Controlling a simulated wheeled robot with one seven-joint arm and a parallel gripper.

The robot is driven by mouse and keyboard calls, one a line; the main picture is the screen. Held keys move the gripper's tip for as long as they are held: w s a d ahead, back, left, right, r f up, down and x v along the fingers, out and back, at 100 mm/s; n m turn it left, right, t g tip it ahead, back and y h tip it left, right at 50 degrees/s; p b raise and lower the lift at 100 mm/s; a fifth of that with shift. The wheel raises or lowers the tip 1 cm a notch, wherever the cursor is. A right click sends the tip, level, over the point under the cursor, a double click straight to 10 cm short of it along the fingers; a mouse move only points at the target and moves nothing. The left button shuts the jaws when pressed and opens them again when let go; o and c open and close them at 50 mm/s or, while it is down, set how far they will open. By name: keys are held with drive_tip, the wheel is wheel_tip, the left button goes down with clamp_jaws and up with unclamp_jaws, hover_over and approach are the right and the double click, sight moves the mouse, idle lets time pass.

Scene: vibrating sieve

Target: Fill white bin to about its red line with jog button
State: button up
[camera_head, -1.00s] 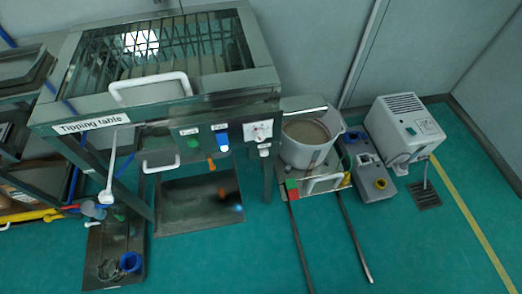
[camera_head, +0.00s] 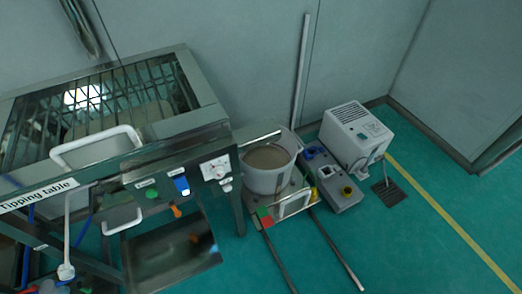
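A white bin (camera_head: 269,178) stands on a low platform to the right of the tipping table (camera_head: 122,138). Grey-brown material (camera_head: 268,157) fills much of it. I cannot make out a red line on the bin. The table's front panel carries a green button (camera_head: 152,194), a blue switch (camera_head: 182,185), an orange lever (camera_head: 177,210) and a white panel with a dial (camera_head: 214,168). The small labels are unreadable, so I cannot tell which one is the jog button. My gripper is not in view.
A grey control box (camera_head: 333,182) with a yellow-ringed knob and a white vented unit (camera_head: 354,138) stand right of the bin. Two dark rails run forward from the bin's platform. Green floor (camera_head: 400,250) is open at the lower right.

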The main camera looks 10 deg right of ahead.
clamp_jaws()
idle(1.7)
